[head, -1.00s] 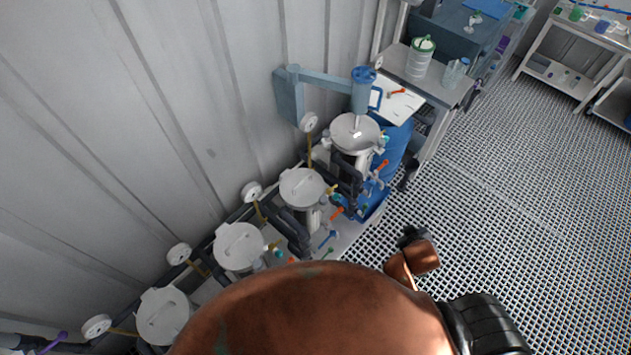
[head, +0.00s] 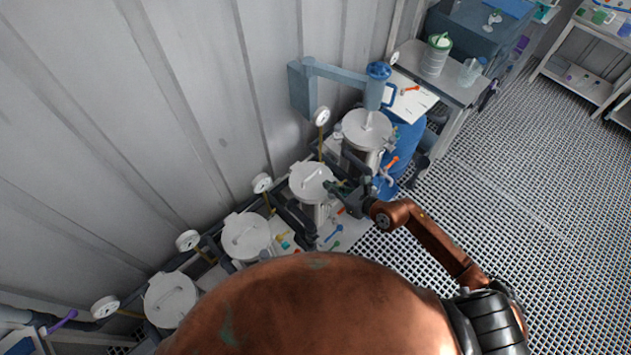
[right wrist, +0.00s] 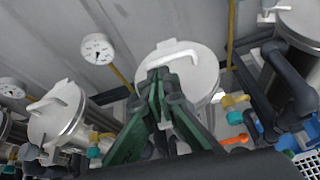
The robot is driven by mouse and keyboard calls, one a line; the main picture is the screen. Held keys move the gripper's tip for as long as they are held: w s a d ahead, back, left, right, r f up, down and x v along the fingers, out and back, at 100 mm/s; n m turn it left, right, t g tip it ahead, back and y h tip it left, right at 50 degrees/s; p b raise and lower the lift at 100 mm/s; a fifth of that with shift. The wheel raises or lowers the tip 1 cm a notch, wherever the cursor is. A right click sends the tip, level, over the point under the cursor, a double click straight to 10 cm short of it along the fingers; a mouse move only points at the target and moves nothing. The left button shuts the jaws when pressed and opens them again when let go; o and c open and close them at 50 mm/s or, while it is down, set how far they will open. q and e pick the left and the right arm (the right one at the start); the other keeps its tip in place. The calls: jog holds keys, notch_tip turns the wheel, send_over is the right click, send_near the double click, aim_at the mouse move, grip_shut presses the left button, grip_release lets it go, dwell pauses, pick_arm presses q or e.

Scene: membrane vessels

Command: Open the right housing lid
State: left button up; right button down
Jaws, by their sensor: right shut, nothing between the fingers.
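Several steel vessels with round pale lids stand in a slanting row along the wall. The far-right lid (head: 367,128) is closed, with a bar handle on top. The lid to its left (head: 311,180) also lies closed. My right gripper (head: 332,188) is at the right edge of this second lid, shut and empty. In the right wrist view, the green fingers (right wrist: 157,82) overlap that lid (right wrist: 203,75), just below its white bar handle (right wrist: 173,54). I cannot tell whether they touch it. My left gripper is not in view.
Round gauges (head: 262,183) stand behind the vessels. Dark pipes and coloured valve handles (head: 333,233) crowd the front. A blue wall arm (head: 335,73) reaches over near the far-right vessel, beside a blue barrel (head: 408,138). The grated floor (head: 500,190) on the right is open.

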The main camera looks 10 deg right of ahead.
aim_at(315, 185)
jog(key=shift+d+f+n+g, duration=0.15)
jog(key=shift+d+f, duration=0.1)
jog(key=shift+f, duration=0.2)
jog(key=shift+d+f+n+g, duration=0.15)
jog(key=shift+d+f, duration=0.05)
jog(key=shift+f, duration=0.25)
jog(key=shift+w+f+h, duration=0.15)
jog(key=shift+f+h, duration=0.25)
jog(key=x, duration=0.9)
jog(key=shift+w+a+f, duration=0.1)
jog(key=shift+w+a, duration=0.05)
jog(key=shift+a, duration=0.05)
jog(key=shift+w+a, duration=0.1)
